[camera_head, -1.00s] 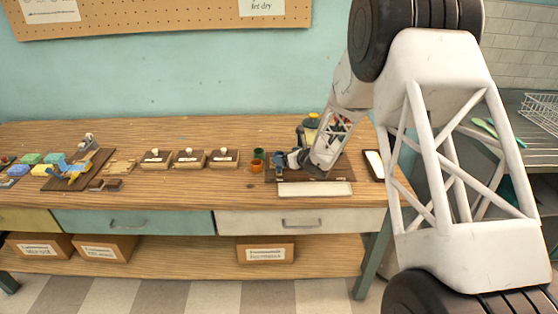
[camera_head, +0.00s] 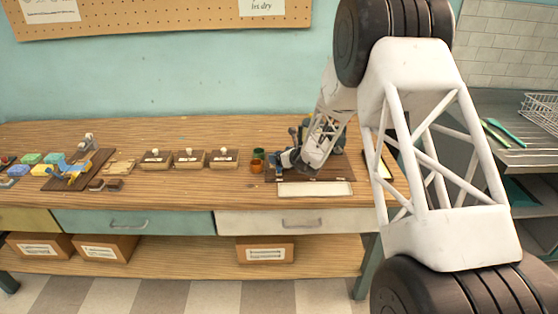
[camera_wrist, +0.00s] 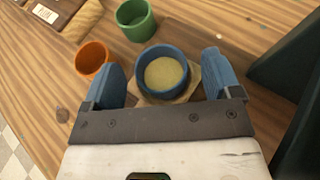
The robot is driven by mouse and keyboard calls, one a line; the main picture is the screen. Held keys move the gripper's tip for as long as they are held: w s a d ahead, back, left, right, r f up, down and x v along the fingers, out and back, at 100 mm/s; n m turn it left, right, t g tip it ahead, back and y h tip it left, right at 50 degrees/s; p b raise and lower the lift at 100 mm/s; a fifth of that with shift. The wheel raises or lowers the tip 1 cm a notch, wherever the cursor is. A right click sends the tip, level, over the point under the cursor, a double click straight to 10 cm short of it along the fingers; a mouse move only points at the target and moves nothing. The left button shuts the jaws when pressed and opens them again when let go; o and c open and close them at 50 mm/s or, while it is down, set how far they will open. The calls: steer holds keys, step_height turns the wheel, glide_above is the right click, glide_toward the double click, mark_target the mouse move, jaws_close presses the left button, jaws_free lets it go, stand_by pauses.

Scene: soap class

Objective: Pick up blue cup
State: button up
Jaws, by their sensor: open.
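The blue cup (camera_wrist: 162,73) is round, holds a tan filling, and stands on a small light square piece (camera_wrist: 190,90) in the wrist view. My gripper (camera_wrist: 163,75) is open, with one blue finger on the left of the cup and one on the right. Small gaps seem to show beside the cup; I cannot tell whether either finger touches it. In the head view my gripper (camera_head: 283,160) is low over the bench's right part, and the blue cup cannot be made out there.
An orange cup (camera_wrist: 94,58) stands close by the left finger. A green cup (camera_wrist: 135,19) stands beyond the blue cup. A dark object (camera_wrist: 285,60) is at the right. Several small boxes (camera_head: 190,159) and a white strip (camera_head: 315,189) are on the wooden bench (camera_head: 200,195).

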steer(key=c, duration=1.1)
steer(key=shift+r, duration=0.15)
steer(key=shift+r, duration=1.45)
steer(key=shift+s+r, duration=0.25)
steer(key=shift+s, duration=0.05)
steer(key=s, duration=0.5)
steer(key=s+d+r, duration=0.1)
steer(key=s, duration=0.4)
steer(key=s+d, duration=0.1)
steer(key=s, duration=0.4)
steer(key=shift+s+d+r, duration=0.15)
steer(key=shift+d+r, duration=0.05)
steer(key=shift+d, duration=0.05)
